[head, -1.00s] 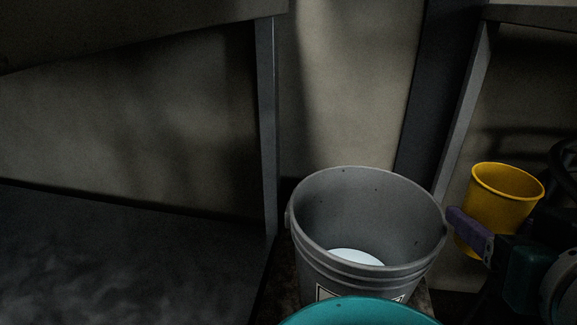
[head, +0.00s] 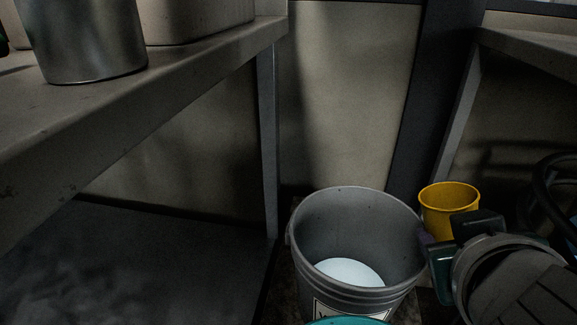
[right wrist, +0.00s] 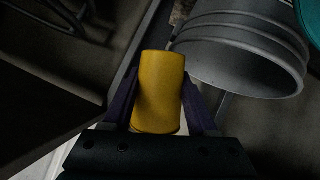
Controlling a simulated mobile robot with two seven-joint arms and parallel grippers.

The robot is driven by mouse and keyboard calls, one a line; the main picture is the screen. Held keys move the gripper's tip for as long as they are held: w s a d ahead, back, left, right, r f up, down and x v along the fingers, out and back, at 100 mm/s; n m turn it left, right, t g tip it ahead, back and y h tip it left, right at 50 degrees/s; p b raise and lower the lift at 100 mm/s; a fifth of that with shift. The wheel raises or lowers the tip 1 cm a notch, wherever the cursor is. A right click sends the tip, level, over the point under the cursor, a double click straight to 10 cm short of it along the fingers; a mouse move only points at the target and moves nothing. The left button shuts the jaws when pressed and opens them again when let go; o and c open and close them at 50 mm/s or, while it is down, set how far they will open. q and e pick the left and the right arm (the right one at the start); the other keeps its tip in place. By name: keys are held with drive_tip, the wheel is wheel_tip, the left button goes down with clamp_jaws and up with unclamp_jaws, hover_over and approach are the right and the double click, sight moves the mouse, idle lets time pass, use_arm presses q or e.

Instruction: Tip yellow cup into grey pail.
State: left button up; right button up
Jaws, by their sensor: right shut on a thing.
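The yellow cup (head: 447,207) is upright in the head view, just right of the grey pail's rim. My right gripper (head: 436,240) is shut on it; the gripper and forearm hide its lower part. In the right wrist view the yellow cup (right wrist: 157,95) sits between the two purple fingers of my right gripper (right wrist: 160,105). The grey pail (head: 350,215) stands open at the lower middle of the head view, with a pale white round patch at its bottom. It also shows in the right wrist view (right wrist: 245,50). My left gripper is not in view.
A teal rim (head: 345,321) shows in front of the pail at the bottom edge. A shelf (head: 190,60) on the left carries a metal container (head: 85,40). A post stands behind the pail, and another shelf (head: 530,48) is at the right. Dark hoses hang at the far right.

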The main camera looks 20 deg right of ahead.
drive_tip(key=shift+w+a+f+n+g, duration=0.2)
drive_tip(key=shift+w+f+n+g, duration=0.2)
drive_tip(key=shift+w+g, duration=0.1)
drive_tip(key=shift+w+a+r+g+h+p, duration=0.2)
drive_tip(key=shift+w+r+g+h+p, duration=0.1)
drive_tip(key=shift+r+p, duration=0.15)
drive_tip(key=shift+w+a+n+g, duration=0.1)
drive_tip(key=shift+w+n+g, duration=0.15)
drive_tip(key=shift+n, duration=0.25)
drive_tip(key=shift+f+n+g+h+b, duration=0.3)
drive_tip(key=shift+f+g+b, duration=0.05)
drive_tip(key=shift+g+b, duration=0.1)
drive_tip(key=shift+r, duration=0.2)
drive_tip(key=shift+s+r+g, duration=0.1)
drive_tip(key=shift+g, duration=0.2)
drive_tip(key=shift+n, duration=0.3)
drive_tip(key=shift+r+g+h+p, duration=0.2)
drive_tip(key=shift+g+h+p, duration=0.1)
